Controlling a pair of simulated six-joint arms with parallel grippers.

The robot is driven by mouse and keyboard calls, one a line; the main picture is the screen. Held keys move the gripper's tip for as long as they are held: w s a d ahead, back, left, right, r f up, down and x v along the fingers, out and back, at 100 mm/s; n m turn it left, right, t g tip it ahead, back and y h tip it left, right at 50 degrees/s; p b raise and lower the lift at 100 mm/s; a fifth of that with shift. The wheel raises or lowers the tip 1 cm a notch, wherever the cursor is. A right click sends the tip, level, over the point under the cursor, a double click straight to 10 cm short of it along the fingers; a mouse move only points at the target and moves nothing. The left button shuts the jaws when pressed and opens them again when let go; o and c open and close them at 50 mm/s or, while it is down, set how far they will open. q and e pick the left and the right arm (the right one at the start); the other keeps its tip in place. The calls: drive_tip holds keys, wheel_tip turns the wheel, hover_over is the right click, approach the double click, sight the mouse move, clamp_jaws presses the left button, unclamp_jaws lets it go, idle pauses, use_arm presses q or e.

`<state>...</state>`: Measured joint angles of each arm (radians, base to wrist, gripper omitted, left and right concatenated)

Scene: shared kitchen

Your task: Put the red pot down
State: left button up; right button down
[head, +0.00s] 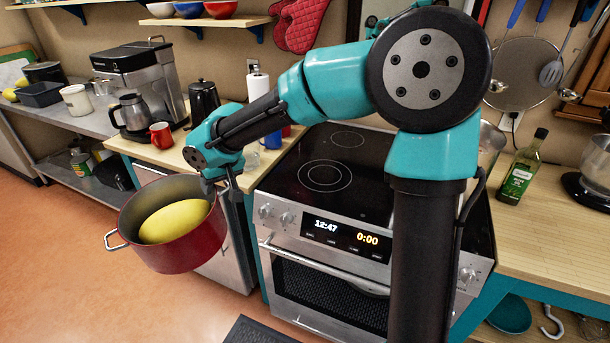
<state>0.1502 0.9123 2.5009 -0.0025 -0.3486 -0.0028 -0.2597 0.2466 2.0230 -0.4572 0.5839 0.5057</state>
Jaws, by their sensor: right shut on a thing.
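The red pot (183,252) hangs in the air in the head view, left of the stove and in front of the counter edge, slightly tilted. A large yellow thing (175,221) lies inside it. My right gripper (212,188) is shut on the pot at its right rim, where the near handle is mostly hidden by the fingers. The pot's other handle (115,240) sticks out free at the left. My left gripper is not in view.
The stove (325,176) has a flat black cooktop with clear burner rings. On the wooden counter (164,157) left of it stand a red mug (161,135), a black kettle (204,101) and a paper roll (258,85). A coffee machine (140,80) stands farther left. An oil bottle (522,168) stands at right.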

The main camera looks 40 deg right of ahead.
drive_tip(key=shift+w+a+r, duration=0.15)
drive_tip(key=shift+w+a, duration=0.1)
drive_tip(key=shift+a, duration=0.3)
drive_tip(key=s+d+f+m+h, duration=0.1)
drive_tip(key=s+d, duration=0.3)
drive_tip(key=d, duration=0.9)
drive_tip(key=s+d+f+m+h, duration=0.1)
drive_tip(key=s+d+m, duration=0.3)
drive_tip(key=d, duration=0.9)
drive_tip(key=s+d+f+m+h, duration=0.1)
drive_tip(key=s+d+f+m, duration=0.1)
drive_tip(key=d, duration=1.1)
drive_tip(key=shift+s+d+f+m+t, duration=0.2)
drive_tip(key=shift+s+m+t, duration=0.2)
drive_tip(key=shift+s+m, duration=0.55)
drive_tip(key=shift+s+n, duration=0.2)
drive_tip(key=shift+n, duration=0.05)
drive_tip(key=w+d+f, duration=0.1)
drive_tip(key=w+d, duration=0.8)
drive_tip(key=d, duration=0.3)
drive_tip(key=shift+f, duration=0.15)
drive_tip(key=shift+w+d, duration=0.1)
drive_tip(key=shift+w, duration=0.05)
